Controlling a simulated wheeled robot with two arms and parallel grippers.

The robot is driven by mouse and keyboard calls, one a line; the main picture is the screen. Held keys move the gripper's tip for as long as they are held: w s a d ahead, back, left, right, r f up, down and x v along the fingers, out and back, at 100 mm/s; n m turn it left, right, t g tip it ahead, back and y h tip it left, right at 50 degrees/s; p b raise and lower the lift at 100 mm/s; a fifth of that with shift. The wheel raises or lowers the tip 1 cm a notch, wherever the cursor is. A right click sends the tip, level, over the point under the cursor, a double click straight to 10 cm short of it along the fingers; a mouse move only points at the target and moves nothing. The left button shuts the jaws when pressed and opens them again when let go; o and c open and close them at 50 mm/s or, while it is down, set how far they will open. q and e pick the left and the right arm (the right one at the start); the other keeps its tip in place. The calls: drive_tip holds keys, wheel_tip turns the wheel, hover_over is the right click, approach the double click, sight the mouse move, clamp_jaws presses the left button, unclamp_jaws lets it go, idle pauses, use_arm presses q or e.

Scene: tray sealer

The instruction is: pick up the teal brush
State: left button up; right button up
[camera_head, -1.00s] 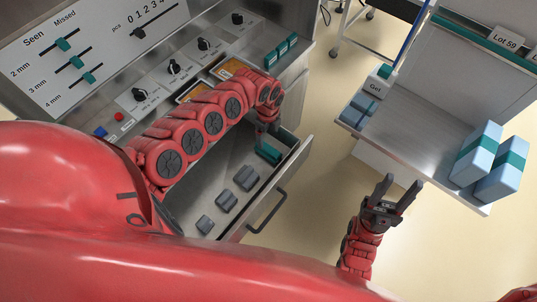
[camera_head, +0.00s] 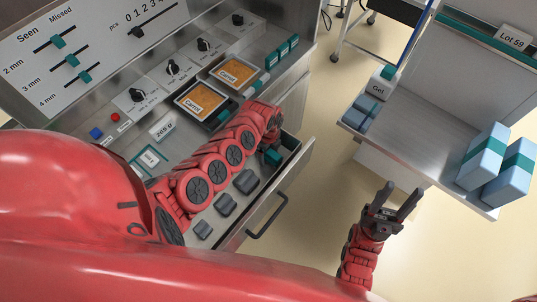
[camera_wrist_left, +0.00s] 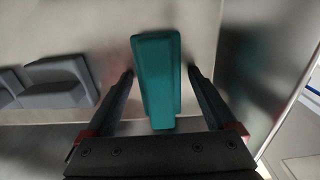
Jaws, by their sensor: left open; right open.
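The teal brush (camera_head: 290,142) lies in the open drawer (camera_head: 235,237), near its far end, partly hidden by my left arm. In the left wrist view the brush (camera_wrist_left: 157,80) is a teal block between my left gripper's fingers. My left gripper (camera_wrist_left: 160,72) is open, with a finger on each side of the brush and narrow gaps between. Whether the fingertips reach down to its level I cannot tell. In the head view the left gripper is mostly hidden by its own wrist. My right gripper (camera_head: 391,205) is open and empty over the floor.
Several grey blocks (camera_head: 225,203) lie in the drawer beside the brush. The drawer has a dark handle (camera_head: 267,216). The counter behind holds two Carrot trays (camera_head: 201,101) and knobs. At right a shelf (camera_head: 418,135) carries a Gel box (camera_head: 379,87) and blue boxes (camera_head: 484,155).

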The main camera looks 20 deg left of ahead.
use_arm(q)
drive_tip(key=c, duration=1.4)
drive_tip(key=shift+r, duration=0.1)
wheel_tip(320, 180, up, 9)
drive_tip(key=p, duration=0.3)
drive_tip(key=shift+r+p, duration=0.45)
drive_tip(key=shift+p, duration=0.2)
